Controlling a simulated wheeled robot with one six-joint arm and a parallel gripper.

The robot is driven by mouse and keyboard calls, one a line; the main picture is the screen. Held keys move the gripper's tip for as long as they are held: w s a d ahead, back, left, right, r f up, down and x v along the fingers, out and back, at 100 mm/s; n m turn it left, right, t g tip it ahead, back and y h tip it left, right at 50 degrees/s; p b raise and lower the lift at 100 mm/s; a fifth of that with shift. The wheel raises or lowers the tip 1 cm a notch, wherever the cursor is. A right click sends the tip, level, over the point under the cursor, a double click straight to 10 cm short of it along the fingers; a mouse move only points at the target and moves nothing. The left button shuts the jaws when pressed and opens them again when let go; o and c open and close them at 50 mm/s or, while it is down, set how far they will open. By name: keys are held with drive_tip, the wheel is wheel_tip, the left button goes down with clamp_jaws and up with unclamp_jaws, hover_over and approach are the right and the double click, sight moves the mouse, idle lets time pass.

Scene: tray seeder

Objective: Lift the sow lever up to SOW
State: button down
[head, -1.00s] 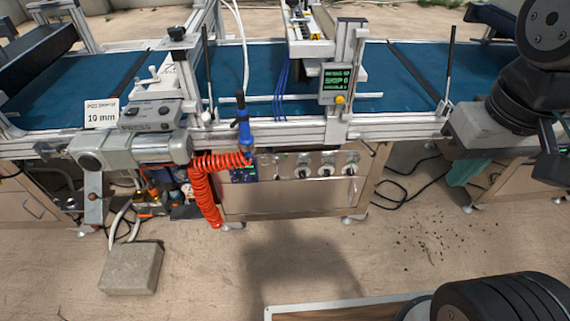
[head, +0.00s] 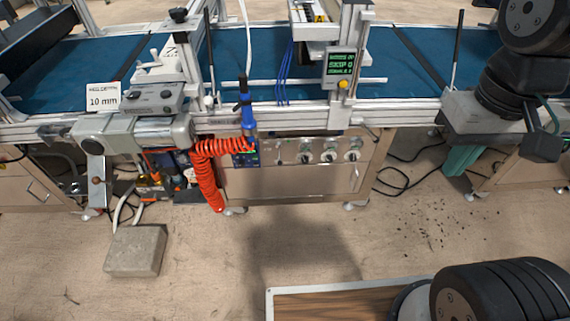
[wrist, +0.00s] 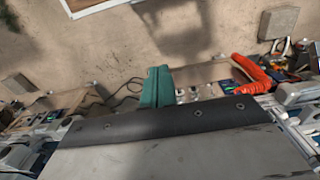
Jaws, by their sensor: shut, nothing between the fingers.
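My gripper (wrist: 157,76) shows its teal fingers closed together and empty in the wrist view. In the head view the gripper (head: 461,161) is at the right, pointing down, well right of the machine's control panel (head: 318,147). The panel carries a small switch and several round knobs. I cannot read a SOW label, so I cannot tell for certain which part is the sow lever. My gripper touches neither.
A coiled red hose (head: 205,183) hangs between the grey lever and the panel. A concrete block (head: 137,250) lies on the floor at left. A blue belt (head: 250,68) runs along the machine. Black cables lie under the bench. The floor in front is mostly clear.

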drive_tip(key=w+d+f+m+g+h, duration=0.1)
drive_tip(key=w+d+f, duration=0.1)
drive_tip(key=w+f, duration=2.1)
drive_tip(key=w+a+f+m+t+y, duration=0.1)
drive_tip(key=w+a+f+m+t, duration=0.2)
drive_tip(key=f, duration=0.8)
drive_tip(key=w+a+f+t+y, duration=0.15)
drive_tip(key=w+f, duration=0.35)
drive_tip(key=f, duration=0.7)
drive_tip(key=w+a+f+m+t+y, duration=0.2)
drive_tip(key=w+a+f, duration=0.15)
drive_tip(key=f, duration=0.75)
wheel_tip(320, 180, down, 3)
drive_tip(key=w+a+m+t+y, duration=0.1)
drive_tip(key=w+a+t+y, duration=0.1)
drive_tip(key=a, duration=0.1)
drive_tip(key=w+a+r+m+t+y, duration=0.4)
drive_tip(key=w+r+m+t, duration=0.1)
drive_tip(key=r, duration=0.3)
drive_tip(key=shift+r, duration=0.3)
drive_tip(key=shift+a, duration=0.15)
